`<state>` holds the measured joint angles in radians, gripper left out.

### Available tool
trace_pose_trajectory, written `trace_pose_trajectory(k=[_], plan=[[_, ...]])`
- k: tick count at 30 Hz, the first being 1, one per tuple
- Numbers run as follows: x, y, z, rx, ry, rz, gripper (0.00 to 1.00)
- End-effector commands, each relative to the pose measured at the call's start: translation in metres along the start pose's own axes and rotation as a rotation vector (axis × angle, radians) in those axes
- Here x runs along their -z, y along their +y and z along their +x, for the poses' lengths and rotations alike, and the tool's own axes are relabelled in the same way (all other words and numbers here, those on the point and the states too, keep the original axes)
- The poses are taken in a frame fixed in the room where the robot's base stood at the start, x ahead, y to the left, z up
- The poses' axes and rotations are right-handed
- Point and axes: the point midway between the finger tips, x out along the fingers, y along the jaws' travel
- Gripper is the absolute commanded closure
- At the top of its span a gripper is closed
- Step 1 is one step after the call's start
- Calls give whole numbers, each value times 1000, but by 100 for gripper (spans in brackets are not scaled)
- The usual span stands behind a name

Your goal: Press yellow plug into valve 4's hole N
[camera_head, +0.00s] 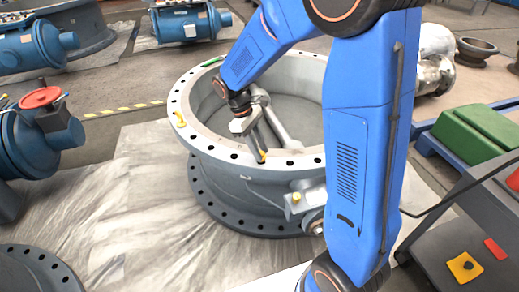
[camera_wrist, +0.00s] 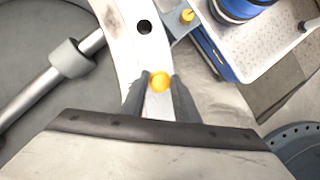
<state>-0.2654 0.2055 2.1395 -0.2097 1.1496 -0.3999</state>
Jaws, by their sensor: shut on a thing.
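My gripper (camera_head: 259,152) is shut on a yellow plug (camera_head: 262,157), over the near part of the drilled top flange of a large grey valve (camera_head: 240,177). In the wrist view the plug (camera_wrist: 159,82) shows between the two dark fingertips (camera_wrist: 160,96), above the pale flange (camera_wrist: 128,45). An open dark hole (camera_wrist: 144,26) lies in the flange beyond the plug. Whether the plug's lower end is in a hole or just above one is hidden. No valve number or hole letter can be read.
A yellow knob (camera_head: 296,197) sits on a side bracket of the valve. A yellow piece (camera_head: 180,119) and a green piece (camera_head: 210,62) are on the flange rim. A grey shaft (camera_head: 276,121) crosses the bowl. Blue valves (camera_head: 35,45) stand left; a cart (camera_head: 470,250) stands right.

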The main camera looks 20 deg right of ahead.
Motion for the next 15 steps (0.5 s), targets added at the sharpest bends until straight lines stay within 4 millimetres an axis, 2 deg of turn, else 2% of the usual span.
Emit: trace_pose_trajectory(k=[15], plan=[[3, 0, 7, 0, -1, 0, 94]])
